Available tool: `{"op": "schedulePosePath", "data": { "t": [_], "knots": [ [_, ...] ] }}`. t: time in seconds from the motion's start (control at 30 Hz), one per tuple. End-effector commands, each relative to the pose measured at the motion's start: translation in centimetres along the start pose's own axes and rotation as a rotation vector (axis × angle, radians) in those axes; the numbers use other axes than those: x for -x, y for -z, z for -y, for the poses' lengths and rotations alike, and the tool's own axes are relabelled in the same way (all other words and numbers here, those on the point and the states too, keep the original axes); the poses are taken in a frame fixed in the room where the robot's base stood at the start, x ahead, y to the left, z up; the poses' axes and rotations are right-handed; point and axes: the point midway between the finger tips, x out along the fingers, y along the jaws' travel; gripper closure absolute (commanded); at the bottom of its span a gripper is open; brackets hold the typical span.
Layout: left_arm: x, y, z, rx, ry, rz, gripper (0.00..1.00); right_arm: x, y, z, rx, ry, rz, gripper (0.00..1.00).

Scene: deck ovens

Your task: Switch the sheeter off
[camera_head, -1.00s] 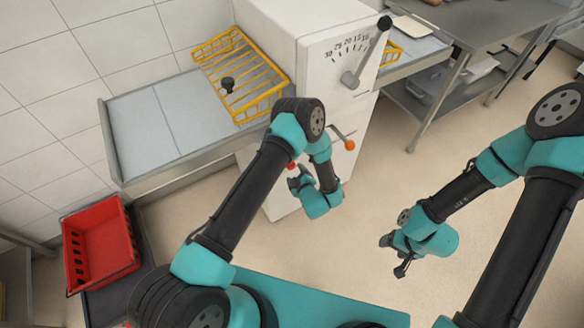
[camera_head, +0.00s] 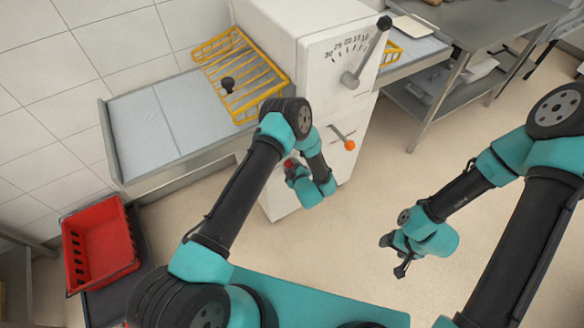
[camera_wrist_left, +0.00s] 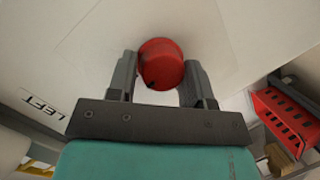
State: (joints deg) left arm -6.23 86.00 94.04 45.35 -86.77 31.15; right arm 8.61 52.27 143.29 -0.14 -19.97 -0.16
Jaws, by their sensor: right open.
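The sheeter (camera_head: 272,32) is a white machine with a numbered dial, a black-knobbed handle (camera_head: 368,52) and an orange-knobbed lever (camera_head: 342,137) on its front. A red button (camera_wrist_left: 161,64) on a pale face shows in the left wrist view. In the head view it is a small red spot, partly hidden by my left gripper (camera_head: 292,172). The left gripper's two fingers stand apart, one on each side of the button, very close to it; whether they touch it I cannot tell. My right gripper (camera_head: 392,256) is open and empty above the floor.
A yellow wire guard (camera_head: 240,75) covers part of the sheeter's left bed (camera_head: 140,125). A red crate (camera_head: 100,245) stands at lower left and also shows in the wrist view (camera_wrist_left: 285,122). A steel table (camera_head: 480,30) is at upper right. Floor between the arms is clear.

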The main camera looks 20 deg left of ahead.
Motion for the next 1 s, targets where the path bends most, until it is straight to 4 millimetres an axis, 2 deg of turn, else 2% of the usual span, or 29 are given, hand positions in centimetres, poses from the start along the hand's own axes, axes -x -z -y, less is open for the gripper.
{"op": "schedulePosePath", "data": {
  "t": [0.03,0.2,0.67,1.0],
  "knots": [
    [0.01,0.0,0.12,-0.001,0.003,0.001,0.62,0.0,0.0,0.0,0.0,0.0,0.0,0.33],
    [0.02,-0.01,0.17,-0.001,0.004,0.001,0.77,0.0,0.0,0.0,0.0,0.0,0.0,0.33],
    [0.07,-0.02,0.4,0.07,-0.017,0.008,0.78,0.0,0.0,0.0,0.0,0.0,0.0,0.33],
    [0.0,-0.01,0.57,0.293,-0.089,0.025,0.8,0.0,0.0,0.0,0.0,0.0,0.0,0.33]
  ]
}}
